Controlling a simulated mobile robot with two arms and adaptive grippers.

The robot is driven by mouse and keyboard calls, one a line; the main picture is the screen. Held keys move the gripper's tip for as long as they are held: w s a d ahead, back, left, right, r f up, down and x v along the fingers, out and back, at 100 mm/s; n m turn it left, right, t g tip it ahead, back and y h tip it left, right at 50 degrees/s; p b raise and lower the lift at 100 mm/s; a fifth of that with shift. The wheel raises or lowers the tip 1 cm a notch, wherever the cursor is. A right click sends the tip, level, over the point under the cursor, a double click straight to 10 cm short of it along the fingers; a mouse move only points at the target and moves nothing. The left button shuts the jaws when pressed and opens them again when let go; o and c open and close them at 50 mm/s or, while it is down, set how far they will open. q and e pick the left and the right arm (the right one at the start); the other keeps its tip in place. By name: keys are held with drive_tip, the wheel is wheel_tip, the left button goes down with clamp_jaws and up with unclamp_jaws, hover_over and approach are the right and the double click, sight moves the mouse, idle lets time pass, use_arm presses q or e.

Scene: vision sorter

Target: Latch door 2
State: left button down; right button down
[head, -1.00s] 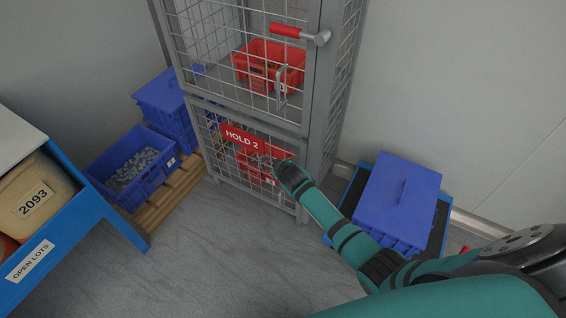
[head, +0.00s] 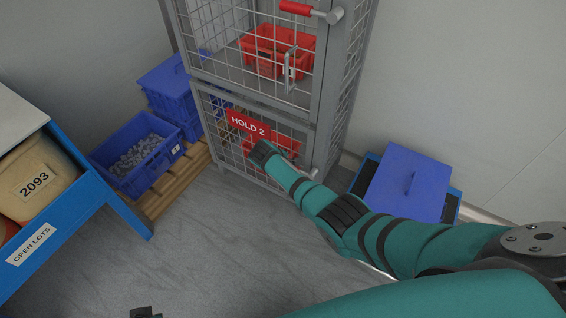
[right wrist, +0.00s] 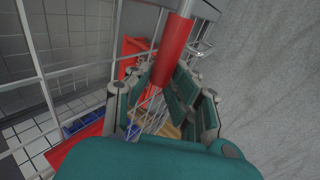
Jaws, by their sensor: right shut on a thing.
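Door 2 is the lower mesh door of the grey cage, with a red HOLD 2 sign (head: 248,124). It looks in line with the frame. In the right wrist view, my right gripper (right wrist: 163,74) is shut on the red latch handle (right wrist: 176,48), whose grey metal shank runs to the top. In the head view, my right wrist (head: 262,153) is in front of the door below the sign and hides the handle's grip. A grey latch end (head: 313,172) shows at the door's right edge. A dark tip at the bottom edge may be my left gripper (head: 145,312).
The upper door has its own red handle (head: 296,8), lying roughly level. A red bin (head: 276,50) is behind its mesh. A lidded blue crate (head: 408,182) stands right of the cage, with blue bins (head: 135,160) at left. A blue rack (head: 95,215) is nearest left. Floor between is clear.

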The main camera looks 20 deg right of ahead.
drive_tip(key=shift+s+f, duration=0.1)
drive_tip(key=shift+f, duration=0.05)
drive_tip(key=c, duration=1.5)
unclamp_jaws()
drive_tip(key=shift+o, duration=0.2)
drive_tip(key=v, duration=1.2)
drive_tip(key=shift+a, duration=0.1)
